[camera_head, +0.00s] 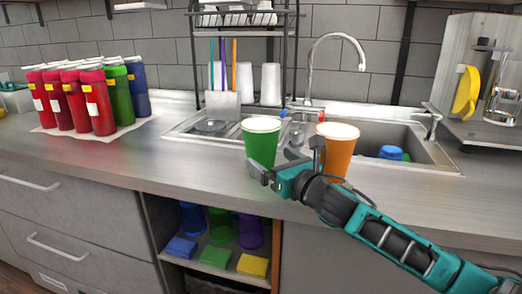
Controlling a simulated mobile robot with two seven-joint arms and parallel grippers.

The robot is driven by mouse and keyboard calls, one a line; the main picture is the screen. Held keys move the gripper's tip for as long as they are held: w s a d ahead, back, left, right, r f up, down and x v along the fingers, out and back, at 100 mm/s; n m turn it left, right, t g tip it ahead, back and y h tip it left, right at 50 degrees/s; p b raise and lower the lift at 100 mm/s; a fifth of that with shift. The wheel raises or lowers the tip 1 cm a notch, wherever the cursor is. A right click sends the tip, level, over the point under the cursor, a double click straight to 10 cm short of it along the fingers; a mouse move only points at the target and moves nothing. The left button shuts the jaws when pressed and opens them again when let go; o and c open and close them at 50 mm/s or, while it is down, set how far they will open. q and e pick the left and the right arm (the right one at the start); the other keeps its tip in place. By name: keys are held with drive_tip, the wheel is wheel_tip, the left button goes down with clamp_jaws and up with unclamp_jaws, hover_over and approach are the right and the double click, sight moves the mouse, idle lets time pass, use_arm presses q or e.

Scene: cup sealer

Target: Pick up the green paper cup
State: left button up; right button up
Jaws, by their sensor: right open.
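The green paper cup (260,146) stands upright near the front edge of the counter, with a pale rim or top. My right gripper (268,170) is at the cup's lower right, its open jaws close to the cup's lower part. One finger shows in front of the cup's base. I cannot tell whether the fingers touch it. My left gripper is not in view.
An orange paper cup (338,155) stands just right of the green one, behind my right gripper and partly hidden. The sink (425,152) and faucet (335,40) are behind. Several red bottles (98,102) stand at the left. The counter (165,165) left of the green cup is clear.

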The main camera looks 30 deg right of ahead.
sight(261, 152)
drive_tip(key=shift+w+r, duration=0.1)
drive_tip(key=shift+w, duration=2.55)
drive_tip(key=shift+c, duration=0.2)
drive_tip(key=c, duration=0.9)
